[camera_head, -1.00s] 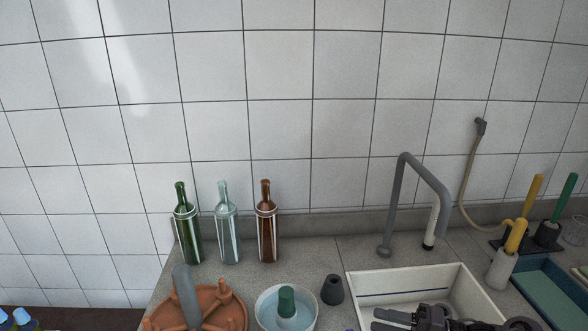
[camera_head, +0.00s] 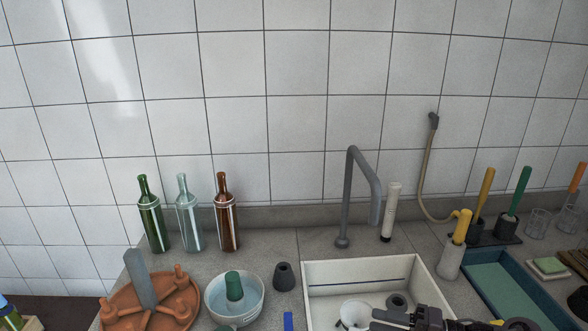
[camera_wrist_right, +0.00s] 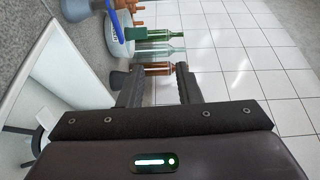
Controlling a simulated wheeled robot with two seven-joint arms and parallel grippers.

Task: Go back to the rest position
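My right gripper (camera_head: 380,321) shows at the bottom edge of the head view, over the front of the white sink (camera_head: 309,290). In the right wrist view its two fingers (camera_wrist_right: 158,72) are spread apart with nothing held between them. My left gripper is in neither current view.
A terracotta rack (camera_head: 180,306), a bowl (camera_head: 253,308) with a green piece, and a dark cone (camera_head: 285,278) stand left of the sink. A grey faucet (camera_head: 351,190) rises behind it. Brushes and a blue tray (camera_head: 483,280) are at right.

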